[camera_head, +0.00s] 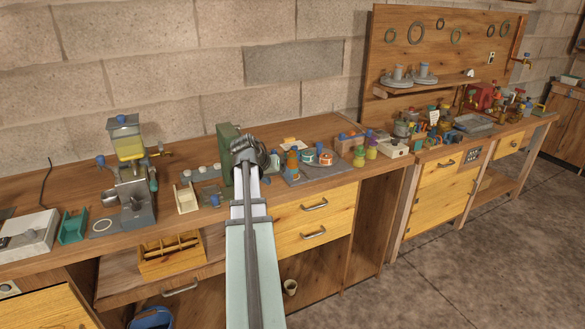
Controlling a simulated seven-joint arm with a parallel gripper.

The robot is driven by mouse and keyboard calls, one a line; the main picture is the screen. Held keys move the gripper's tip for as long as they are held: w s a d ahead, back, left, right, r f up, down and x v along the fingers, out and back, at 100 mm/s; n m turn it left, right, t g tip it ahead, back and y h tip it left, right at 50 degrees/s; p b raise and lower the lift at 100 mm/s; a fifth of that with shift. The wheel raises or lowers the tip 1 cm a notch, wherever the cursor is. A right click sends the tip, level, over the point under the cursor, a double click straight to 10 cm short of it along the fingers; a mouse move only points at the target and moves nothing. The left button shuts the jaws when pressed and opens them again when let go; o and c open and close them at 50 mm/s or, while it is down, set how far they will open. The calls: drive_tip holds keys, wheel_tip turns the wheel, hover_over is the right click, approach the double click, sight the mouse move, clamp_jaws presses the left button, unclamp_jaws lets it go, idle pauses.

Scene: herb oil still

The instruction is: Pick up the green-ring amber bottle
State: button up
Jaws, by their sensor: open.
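A small amber-orange bottle (292,163) with a blue top stands just right of my arm's end, at the left edge of a dark mat. It is too small to tell whether it has a green ring. More small bottles crowd the right bench, and I cannot pick out a green-ring amber one among them. My gripper (250,149) is at the far end of my arm, over the left bench near the green upright box. It is open, with its fingers hardly distinguishable. My arm hides part of the bench behind it.
A teal bottle (275,161) stands between my gripper and the amber-orange bottle. The green box (227,152) is close on the left. Orange-topped spools (325,158) and yellow-green jars (371,151) stand to the right. A yellow-tanked machine (130,165) is further left.

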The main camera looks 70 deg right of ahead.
drive_tip(key=s+d+r+m, duration=0.2)
drive_tip(key=d+r, duration=0.2)
drive_tip(key=d, duration=0.2)
drive_tip(key=m+t+y, duration=0.1)
drive_tip(key=m+y, duration=0.2)
drive_tip(key=m, duration=0.1)
approach(291, 158)
drive_tip(key=x, duration=0.7)
drive_tip(key=shift+w+a+f, duration=0.1)
drive_tip(key=shift+w+f, duration=0.1)
drive_tip(key=shift+f, duration=0.2)
drive_tip(key=shift+d+x, duration=0.15)
drive_tip(key=shift+x, duration=1.2)
drive_tip(key=shift+d+x, duration=0.2)
drive_tip(key=shift+x, duration=1.15)
drive_tip(key=shift+r, duration=0.15)
drive_tip(key=shift+c, duration=0.2)
drive_tip(key=c, duration=1.2)
drive_tip(key=shift+r, duration=0.15)
